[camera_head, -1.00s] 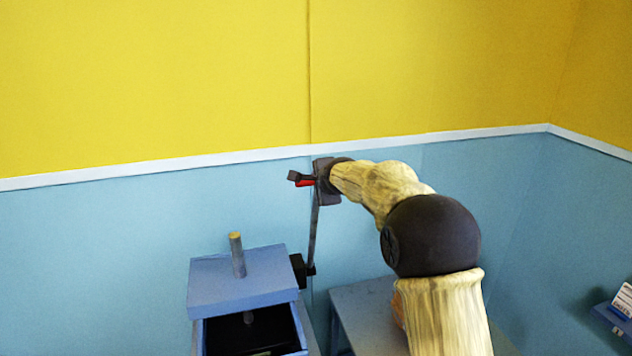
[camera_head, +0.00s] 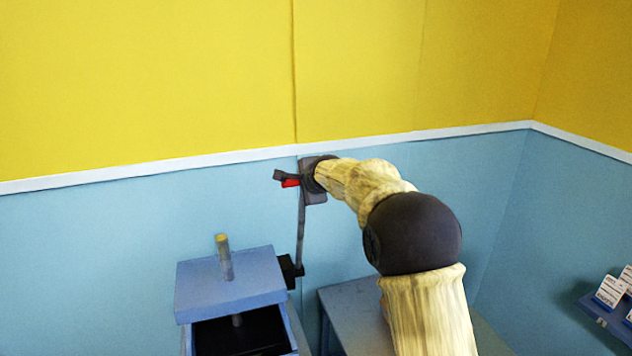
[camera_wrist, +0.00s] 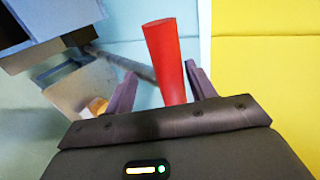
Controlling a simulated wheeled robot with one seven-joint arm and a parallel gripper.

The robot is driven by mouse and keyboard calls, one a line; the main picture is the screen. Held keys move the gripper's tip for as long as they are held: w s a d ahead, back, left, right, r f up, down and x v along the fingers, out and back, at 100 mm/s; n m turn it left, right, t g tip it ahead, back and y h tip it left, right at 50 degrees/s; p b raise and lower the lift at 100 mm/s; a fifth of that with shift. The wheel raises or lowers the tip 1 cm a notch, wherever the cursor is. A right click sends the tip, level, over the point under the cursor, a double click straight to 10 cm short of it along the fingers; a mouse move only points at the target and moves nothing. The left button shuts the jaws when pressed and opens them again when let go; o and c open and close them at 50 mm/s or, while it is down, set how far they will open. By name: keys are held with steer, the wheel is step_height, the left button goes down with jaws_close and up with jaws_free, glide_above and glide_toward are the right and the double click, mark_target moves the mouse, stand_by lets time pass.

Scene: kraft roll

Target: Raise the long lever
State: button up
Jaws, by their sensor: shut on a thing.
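The long lever (camera_head: 301,238) is a thin grey bar standing nearly upright against the blue wall. It rises from a black pivot block (camera_head: 289,270) beside a blue box. Its red grip (camera_head: 291,183) is at the upper end, and it shows large in the wrist view (camera_wrist: 166,55). My gripper (camera_head: 284,179) is at this upper end, with the red grip between its two fingers, shut on it. In the wrist view the grey bar (camera_wrist: 118,63) runs from the grip toward the box. Part of the grip is hidden behind my gripper.
The blue box (camera_head: 228,283) with a dark opening and an upright yellow-tipped post (camera_head: 224,257) stands left of the lever's base. A grey table (camera_head: 352,305) is below my arm. A shelf with white cards (camera_head: 610,293) is at far right.

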steer(key=shift+r+b, duration=0.2)
steer(key=shift+b, duration=0.1)
steer(key=shift+s+r+b, duration=0.1)
steer(key=shift+s+b, duration=0.1)
steer(key=shift+b, duration=0.15)
steer(key=b+v, duration=0.7)
steer(key=v, duration=0.9)
steer(key=shift+s+d, duration=0.2)
steer(key=shift+s, duration=0.15)
steer(key=shift+r, duration=0.1)
steer(key=s+d+f+n+g+h+b, duration=0.1)
steer(key=s+d+f+n+b, duration=0.15)
steer(key=f, duration=0.55)
steer(key=s+d+f+n+g+h+b, duration=0.15)
steer(key=d+f, duration=0.25)
steer(key=f, duration=0.4)
steer(key=s+d+f+n+g+h+b, duration=0.1)
steer(key=s+d+f+n, duration=0.15)
steer(key=f, duration=0.55)
steer(key=s+d+f+n+g+b, duration=0.1)
steer(key=s+d+f+n+g, duration=0.1)
steer(key=s+f, duration=0.7)
steer(key=s+d+f+n+g+b, duration=0.2)
steer(key=s+d+f+n, duration=0.3)
steer(key=s+f, duration=0.5)
steer(key=shift+d+f+g+h, duration=0.35)
steer(key=shift+d+h, duration=0.1)
steer(key=shift+d, duration=0.15)
